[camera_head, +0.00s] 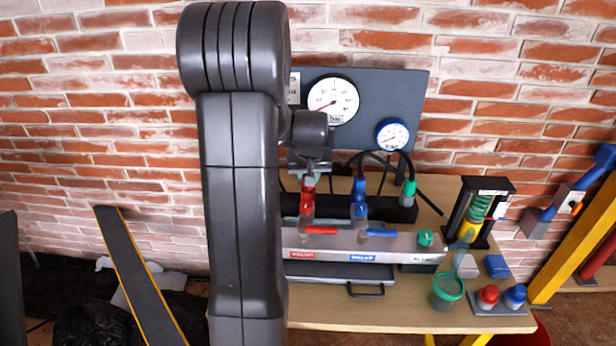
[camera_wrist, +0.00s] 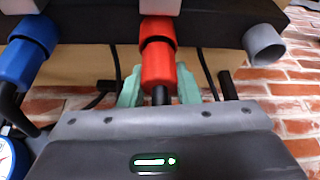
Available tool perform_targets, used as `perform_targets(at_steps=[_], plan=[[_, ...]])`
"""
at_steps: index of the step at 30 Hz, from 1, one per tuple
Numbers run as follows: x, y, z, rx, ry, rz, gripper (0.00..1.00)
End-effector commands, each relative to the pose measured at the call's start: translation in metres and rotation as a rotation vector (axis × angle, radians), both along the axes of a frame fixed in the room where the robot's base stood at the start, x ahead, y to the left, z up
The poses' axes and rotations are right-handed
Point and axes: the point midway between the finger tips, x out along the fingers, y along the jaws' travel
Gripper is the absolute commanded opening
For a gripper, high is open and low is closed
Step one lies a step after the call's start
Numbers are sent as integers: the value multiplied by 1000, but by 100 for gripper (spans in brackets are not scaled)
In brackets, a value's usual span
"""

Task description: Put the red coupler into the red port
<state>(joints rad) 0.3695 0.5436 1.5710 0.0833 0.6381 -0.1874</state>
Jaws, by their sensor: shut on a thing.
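The red coupler (camera_wrist: 160,66) hangs on a black hose, in line with the red port (camera_wrist: 157,27) on the dark bar. The two meet at a dark ring; I cannot tell how deeply the coupler sits. In the head view the red coupler (camera_head: 308,185) is upright above the red port (camera_head: 307,203). My gripper (camera_wrist: 158,90) has its green fingers on both sides of the coupler's hose end, shut on it. In the head view my gripper (camera_head: 310,166) is partly hidden by my arm.
A blue coupler (camera_head: 359,187) and a green coupler (camera_head: 409,187) with black hoses stand to the right. Red (camera_head: 320,230) and blue (camera_head: 381,232) levers are in front. A gauge panel (camera_head: 405,95) is behind. A spring stand (camera_head: 480,212) and green cup (camera_head: 447,291) are at right.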

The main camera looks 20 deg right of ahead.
Motion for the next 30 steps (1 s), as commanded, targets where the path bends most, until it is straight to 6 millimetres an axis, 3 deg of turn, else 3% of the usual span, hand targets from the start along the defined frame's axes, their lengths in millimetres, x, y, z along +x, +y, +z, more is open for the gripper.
perform_targets(at_steps=[10,11,14,20,24,30], plan=[[-1,0,-4,2,3,0,6],[-1,0,-4,2,3,0,33],[-1,0,-4,2,3,0,53],[0,0,-3,0,1,0,55],[0,0,-4,0,2,0,76],[0,0,-3,0,1,0,76]])
